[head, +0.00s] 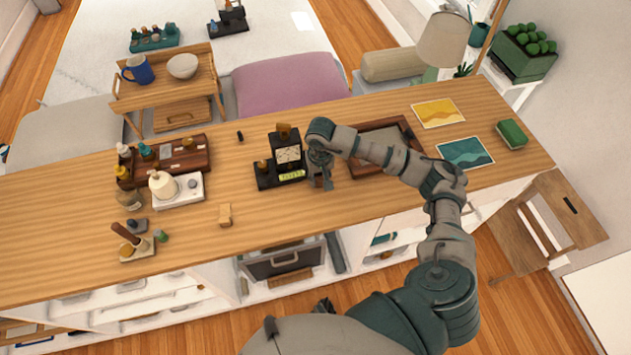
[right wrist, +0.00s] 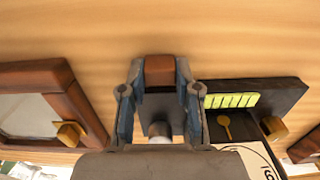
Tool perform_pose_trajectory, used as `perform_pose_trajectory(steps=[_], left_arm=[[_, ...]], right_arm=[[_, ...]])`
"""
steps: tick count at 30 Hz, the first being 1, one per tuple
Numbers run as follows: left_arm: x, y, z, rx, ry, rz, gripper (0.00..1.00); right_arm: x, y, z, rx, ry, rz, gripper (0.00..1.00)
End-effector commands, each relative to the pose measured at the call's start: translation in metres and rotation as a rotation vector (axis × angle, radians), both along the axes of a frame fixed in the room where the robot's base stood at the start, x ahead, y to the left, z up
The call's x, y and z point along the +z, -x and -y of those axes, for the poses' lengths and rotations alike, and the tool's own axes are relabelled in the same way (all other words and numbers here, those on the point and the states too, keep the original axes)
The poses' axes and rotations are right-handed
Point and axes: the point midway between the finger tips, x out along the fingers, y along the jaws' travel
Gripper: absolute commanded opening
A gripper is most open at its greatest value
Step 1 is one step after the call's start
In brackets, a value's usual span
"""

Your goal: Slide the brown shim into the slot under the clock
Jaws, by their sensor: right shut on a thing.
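The clock (head: 288,155) has a white dial in a black housing on a dark base (head: 266,181) with a yellow-green strip in front. My right gripper (head: 322,184) is just right of it in the head view, pointing down near the counter. In the right wrist view, its fingers (right wrist: 160,88) are shut on the brown shim (right wrist: 160,70), whose end shows between them. The shim is beside the clock base (right wrist: 285,92), apart from it. The slot under the clock cannot be made out. My left gripper is not in view.
A wood-framed tray (head: 412,128) lies close to the right of my gripper. A small wooden block (head: 225,215) lies front left. The counter (head: 270,220) before the clock is clear.

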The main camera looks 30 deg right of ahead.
Motion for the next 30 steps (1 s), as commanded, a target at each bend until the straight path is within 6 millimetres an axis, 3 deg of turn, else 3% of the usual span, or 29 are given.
perform_pose_trajectory(steps=[10, 24, 25, 28, 30], left_arm=[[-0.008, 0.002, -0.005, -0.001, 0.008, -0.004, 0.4], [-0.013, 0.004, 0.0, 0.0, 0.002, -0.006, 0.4], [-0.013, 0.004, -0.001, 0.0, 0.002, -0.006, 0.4], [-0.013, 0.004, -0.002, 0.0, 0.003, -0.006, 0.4], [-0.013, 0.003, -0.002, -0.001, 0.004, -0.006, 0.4]], right_arm=[[0.001, -0.007, -0.009, 0.003, 0.009, -0.002, 0.0], [0.0, -0.016, 0.002, 0.001, 0.001, 0.0, 0.0], [0.0, -0.016, 0.002, 0.001, 0.001, 0.0, 0.34], [0.001, -0.016, 0.0, 0.001, 0.003, 0.0, 0.59], [0.001, -0.016, -0.001, 0.001, 0.004, 0.0, 0.61]])
